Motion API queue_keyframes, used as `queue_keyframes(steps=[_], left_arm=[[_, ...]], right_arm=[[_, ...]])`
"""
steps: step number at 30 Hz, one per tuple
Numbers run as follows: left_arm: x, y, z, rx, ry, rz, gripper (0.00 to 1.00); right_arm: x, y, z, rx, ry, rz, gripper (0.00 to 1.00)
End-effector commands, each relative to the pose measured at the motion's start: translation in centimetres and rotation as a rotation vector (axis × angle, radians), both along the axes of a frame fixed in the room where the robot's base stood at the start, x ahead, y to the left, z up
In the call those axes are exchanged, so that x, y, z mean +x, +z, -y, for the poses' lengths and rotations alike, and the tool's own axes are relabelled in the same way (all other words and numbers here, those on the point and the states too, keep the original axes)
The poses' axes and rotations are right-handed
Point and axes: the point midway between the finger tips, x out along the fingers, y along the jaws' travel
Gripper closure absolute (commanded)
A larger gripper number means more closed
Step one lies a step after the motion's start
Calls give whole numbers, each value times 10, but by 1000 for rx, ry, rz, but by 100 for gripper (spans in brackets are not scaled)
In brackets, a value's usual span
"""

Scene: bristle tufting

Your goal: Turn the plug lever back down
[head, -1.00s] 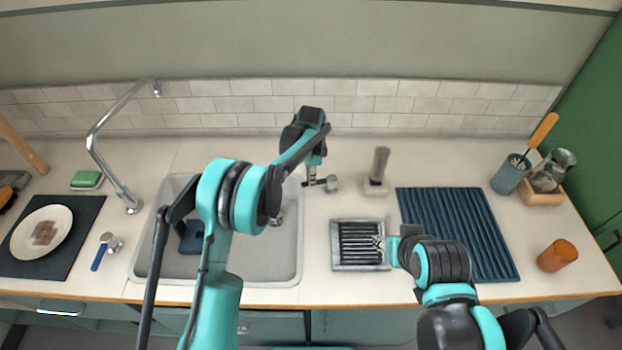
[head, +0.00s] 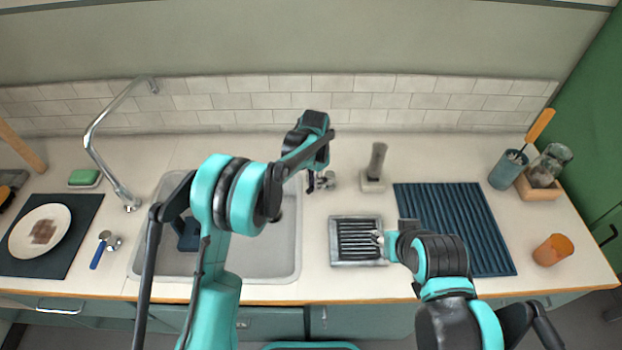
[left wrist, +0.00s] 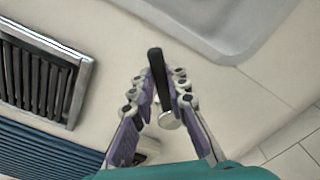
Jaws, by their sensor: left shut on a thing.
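The plug lever (head: 327,181) stands on the counter just right of the sink, mostly hidden by my left gripper in the head view. In the left wrist view its black handle (left wrist: 157,72) sticks out between the fingers, with a round metal end (left wrist: 170,121) below. My left gripper (left wrist: 160,90) is shut on the handle, with a finger on each side; it also shows in the head view (head: 317,172). My right gripper (head: 382,239) is at the right edge of the ribbed tray; its fingers are too small to read.
The sink (head: 290,262) lies left of the lever. A grey ribbed tray (head: 335,265) and a blue drying mat (head: 455,225) lie to the right. A grey upright handle on a base (head: 375,165) stands close to the lever's right. A tall faucet (head: 95,150) stands left of the sink.

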Motion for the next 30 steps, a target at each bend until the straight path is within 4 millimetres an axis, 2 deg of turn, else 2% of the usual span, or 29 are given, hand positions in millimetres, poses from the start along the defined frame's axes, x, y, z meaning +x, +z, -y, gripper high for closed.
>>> queue_keyframes(steps=[18,30], left_arm=[[-22,0,35,1,566,-1,100],[-25,0,51,0,800,-1,100]], right_arm=[[0,2,0,0,0,0,60],[0,3,0,0,0,0,60]])
